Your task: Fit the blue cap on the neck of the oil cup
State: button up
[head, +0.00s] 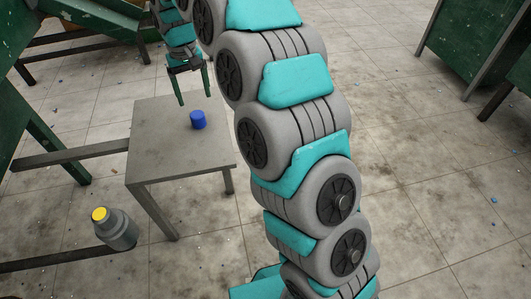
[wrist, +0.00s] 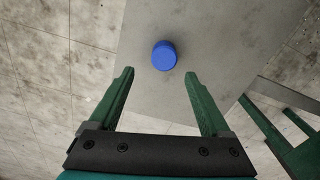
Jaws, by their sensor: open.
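The blue cap (head: 198,120) stands on the top of a small grey table, toward its right side. It also shows in the wrist view (wrist: 164,55), just beyond the fingertips and roughly centred between them. My gripper (head: 194,99) is open and empty, above the table and near the cap, with its green fingers pointing down. In the wrist view the gripper (wrist: 159,73) has nothing between its fingers. A grey bottle-like vessel with a yellow top, which looks like the oil cup (head: 120,235), is at the lower left, apart from the table; what it rests on is unclear.
The small grey table (head: 155,150) is otherwise bare. Green machine frames with metal bars stand at the left, and a green cabinet (head: 465,45) stands at the upper right. The tiled floor (head: 430,190) at the right is open, with small scraps on it.

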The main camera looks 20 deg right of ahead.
jog(key=s+d+r, duration=0.2)
jog(key=s+d, duration=0.3)
jog(key=s, duration=0.5)
jog(key=s+d+r, duration=0.2)
jog(key=s+d, duration=0.4)
jog(key=s, duration=0.5)
jog(key=s+d+f+m+g, duration=0.1)
jog(key=s+d+f, duration=0.15)
jog(key=s, duration=0.75)
jog(key=s+d+f+m+g, duration=0.1)
jog(key=s+d+f, duration=0.15)
jog(key=s, duration=0.75)
notch_tip(320, 180, up, 6)
jog(key=p, duration=0.5)
jog(key=shift+s+d+p, duration=0.25)
jog(key=shift+d+p, duration=0.05)
jog(key=shift+d, duration=0.1)
jog(key=shift+r, duration=0.1)
